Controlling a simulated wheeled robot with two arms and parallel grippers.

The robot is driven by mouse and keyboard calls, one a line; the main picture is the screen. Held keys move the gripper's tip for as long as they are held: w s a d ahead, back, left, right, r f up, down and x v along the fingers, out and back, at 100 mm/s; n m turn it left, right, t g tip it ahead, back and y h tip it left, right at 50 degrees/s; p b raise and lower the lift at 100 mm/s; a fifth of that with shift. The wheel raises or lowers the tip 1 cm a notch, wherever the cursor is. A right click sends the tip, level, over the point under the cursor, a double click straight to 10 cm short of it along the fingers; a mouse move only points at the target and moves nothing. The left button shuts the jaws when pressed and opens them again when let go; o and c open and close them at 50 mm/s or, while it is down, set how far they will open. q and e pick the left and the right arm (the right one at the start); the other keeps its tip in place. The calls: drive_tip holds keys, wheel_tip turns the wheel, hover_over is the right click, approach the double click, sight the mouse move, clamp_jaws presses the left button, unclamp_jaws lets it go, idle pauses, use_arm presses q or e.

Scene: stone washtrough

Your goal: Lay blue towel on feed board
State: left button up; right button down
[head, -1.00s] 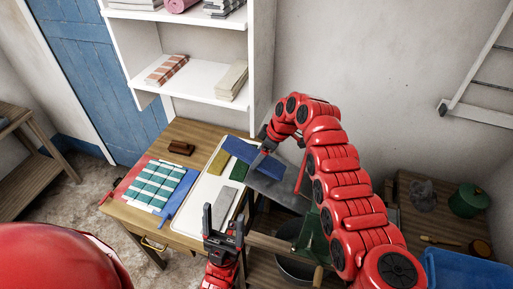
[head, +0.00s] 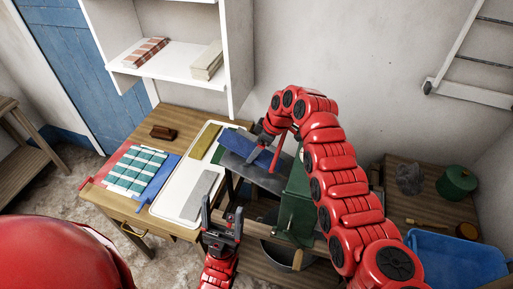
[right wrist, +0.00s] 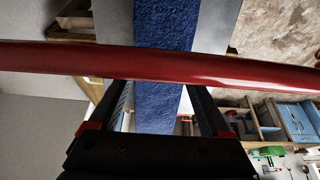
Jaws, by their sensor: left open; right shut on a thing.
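The blue towel (head: 236,142) is a flat strip at the far right corner of the white tray, reaching over the grey feed board (head: 268,181). In the right wrist view the towel (right wrist: 160,85) runs between my right fingers, with grey board surface (right wrist: 215,22) beside it. My right gripper (head: 254,154) is shut on the towel; its arm arches over from the right. Whether the towel touches the board is hard to tell. My left gripper (head: 222,222) is open and empty, in front of the tray's near right corner.
The white tray (head: 180,200) holds a grey cloth (head: 201,190) and a yellow one (head: 205,141). A green frame (head: 292,210) stands right of the board. A red bar (right wrist: 250,72) crosses close before the right wrist camera. A blue bin (head: 455,258) is at right.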

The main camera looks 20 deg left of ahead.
unclamp_jaws()
drive_tip(key=shift+a, duration=0.15)
drive_tip(key=shift+d+r+b, duration=0.35)
drive_tip(key=shift+r, duration=0.1)
drive_tip(key=b+v, duration=0.5)
drive_tip(key=v, duration=1.1)
drive_tip(key=shift+r, duration=0.25)
